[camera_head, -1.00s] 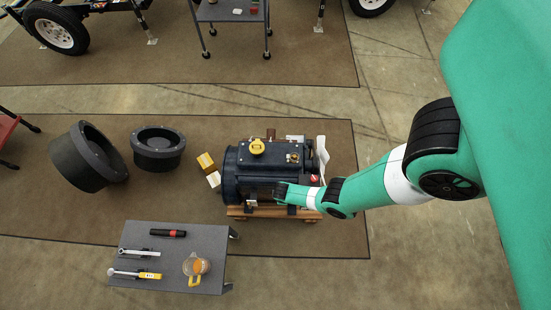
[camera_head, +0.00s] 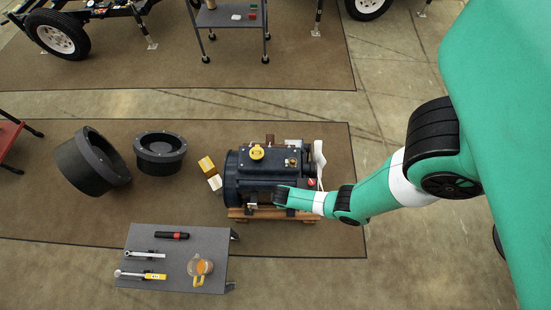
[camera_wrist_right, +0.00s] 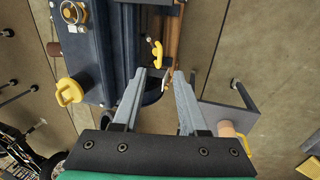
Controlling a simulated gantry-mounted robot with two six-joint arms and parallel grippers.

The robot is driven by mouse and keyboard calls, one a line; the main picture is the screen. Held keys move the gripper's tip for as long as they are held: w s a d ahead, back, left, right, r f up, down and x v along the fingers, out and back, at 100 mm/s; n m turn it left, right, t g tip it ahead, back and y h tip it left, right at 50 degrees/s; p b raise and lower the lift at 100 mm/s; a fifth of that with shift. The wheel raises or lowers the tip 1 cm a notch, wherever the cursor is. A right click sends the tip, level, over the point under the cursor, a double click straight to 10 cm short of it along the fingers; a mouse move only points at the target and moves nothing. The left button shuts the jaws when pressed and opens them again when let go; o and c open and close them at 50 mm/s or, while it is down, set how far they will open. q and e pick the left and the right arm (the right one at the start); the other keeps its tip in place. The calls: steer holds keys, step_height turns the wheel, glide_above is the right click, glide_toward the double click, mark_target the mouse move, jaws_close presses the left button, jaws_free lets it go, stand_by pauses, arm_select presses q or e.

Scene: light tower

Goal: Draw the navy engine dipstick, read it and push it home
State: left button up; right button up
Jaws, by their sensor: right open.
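The navy engine (camera_head: 262,179) sits on a wooden stand (camera_head: 243,213), with a yellow cap (camera_head: 257,152) on top. In the right wrist view the engine's navy side (camera_wrist_right: 92,58) fills the upper left, with the yellow cap (camera_wrist_right: 69,91) there. A small yellow handle (camera_wrist_right: 157,52), which looks like the dipstick's, shows just beyond my right fingertips. My right gripper (camera_wrist_right: 160,73) is open, its two grey fingers apart and not closed on the handle. In the head view my right gripper (camera_head: 279,197) is at the engine's near side. The dipstick's shaft is not clear. My left gripper is not in view.
A grey table (camera_head: 205,238) nearer the camera holds tools and a jug of amber liquid (camera_head: 200,267). Its edge also shows in the right wrist view (camera_wrist_right: 226,115). Two black round tubs (camera_head: 160,152) and yellow and white boxes (camera_head: 207,165) lie left of the engine.

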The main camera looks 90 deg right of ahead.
arm_select(q)
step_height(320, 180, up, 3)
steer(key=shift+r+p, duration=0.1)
steer(key=shift+p, duration=0.95)
arm_select(e)
steer(key=v, duration=0.3)
steer(key=shift+a+r, duration=0.1)
steer(key=shift+r, duration=0.1)
